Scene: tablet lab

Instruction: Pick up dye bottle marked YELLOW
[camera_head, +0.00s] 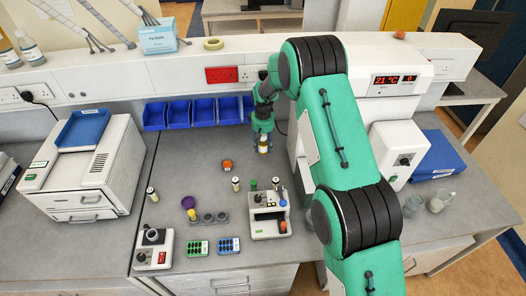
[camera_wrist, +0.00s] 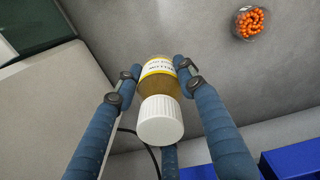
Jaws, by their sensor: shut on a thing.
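The dye bottle (camera_wrist: 160,97) has a white ribbed cap, a yellow-brown body and a white label with a yellow band. Its print is upside down in the wrist view and too small for me to read surely. My gripper (camera_wrist: 157,78) is shut on the bottle's body, with a blue finger on each side. In the head view the bottle (camera_head: 263,146) shows below my gripper (camera_head: 263,135), at the back of the grey bench. I cannot tell whether its base touches the bench.
Small bottles (camera_head: 236,184) stand nearer the front, around a white device (camera_head: 268,216). A dish of orange beads (camera_head: 227,165) lies to the left; it also shows in the wrist view (camera_wrist: 250,22). Blue bins (camera_head: 178,115) line the back. The bench left of my gripper is fairly clear.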

